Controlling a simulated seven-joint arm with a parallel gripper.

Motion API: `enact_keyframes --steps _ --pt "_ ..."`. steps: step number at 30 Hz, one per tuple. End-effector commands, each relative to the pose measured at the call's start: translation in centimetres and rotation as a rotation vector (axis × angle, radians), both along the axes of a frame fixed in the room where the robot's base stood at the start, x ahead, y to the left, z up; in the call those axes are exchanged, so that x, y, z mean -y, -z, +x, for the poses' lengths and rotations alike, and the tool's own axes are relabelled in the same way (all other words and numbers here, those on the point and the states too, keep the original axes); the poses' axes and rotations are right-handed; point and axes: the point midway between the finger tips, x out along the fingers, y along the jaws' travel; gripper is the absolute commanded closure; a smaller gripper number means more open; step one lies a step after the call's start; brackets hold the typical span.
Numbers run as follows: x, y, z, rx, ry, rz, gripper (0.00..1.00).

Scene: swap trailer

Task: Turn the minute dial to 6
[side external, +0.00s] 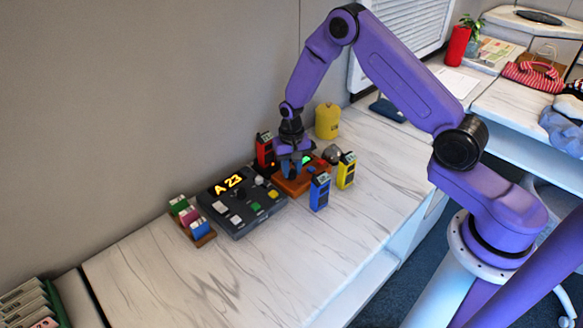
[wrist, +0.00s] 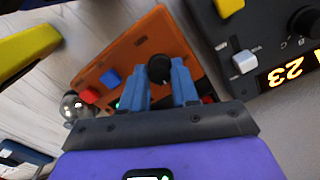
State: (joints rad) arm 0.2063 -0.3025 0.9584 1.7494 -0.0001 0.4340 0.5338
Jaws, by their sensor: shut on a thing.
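An orange box (side external: 290,187) stands on the white marbled counter, to the right of a dark control panel. In the wrist view the orange box (wrist: 125,62) carries a black round dial (wrist: 160,68), a blue button (wrist: 110,78) and a red button (wrist: 90,95). My gripper (side external: 292,168) points down over the orange box. In the wrist view my gripper (wrist: 161,76) has its blue fingers on either side of the black dial, shut on it. I cannot read any dial marks or where it points. In the side view the dial is hidden by my gripper.
The dark control panel (side external: 238,222) shows "A 23" on its display (side external: 228,184). Red (side external: 264,150), blue (side external: 319,192) and yellow (side external: 346,171) devices stand close around the orange box. A yellow canister (side external: 327,121) is behind. The counter's front part is clear.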

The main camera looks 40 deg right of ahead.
Motion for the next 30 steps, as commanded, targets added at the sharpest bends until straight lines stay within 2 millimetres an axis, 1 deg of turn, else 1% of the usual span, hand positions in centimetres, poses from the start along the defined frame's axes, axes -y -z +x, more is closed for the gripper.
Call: enact_keyframes --steps 1,2,3,4,13,17,20,22,30 --pt "0.0 -0.1 0.1 0.002 -0.001 0.000 1.00" --pt "0.0 -0.1 0.1 0.002 -0.001 0.000 0.64" --pt "0.0 -0.1 0.1 0.002 -0.001 0.000 0.51" --pt "0.0 -0.1 0.1 0.002 -0.001 0.000 0.45" --pt "0.0 -0.1 0.0 0.001 -0.001 0.000 0.45" --pt "0.0 -0.9 0.1 0.002 -0.001 0.000 0.45" --pt "0.0 -2.2 0.1 0.004 -0.001 0.000 0.45" --pt "0.0 -3.4 0.1 0.004 -0.001 0.000 0.45" --pt "0.0 -9.1 0.1 0.007 -0.002 0.000 0.45"
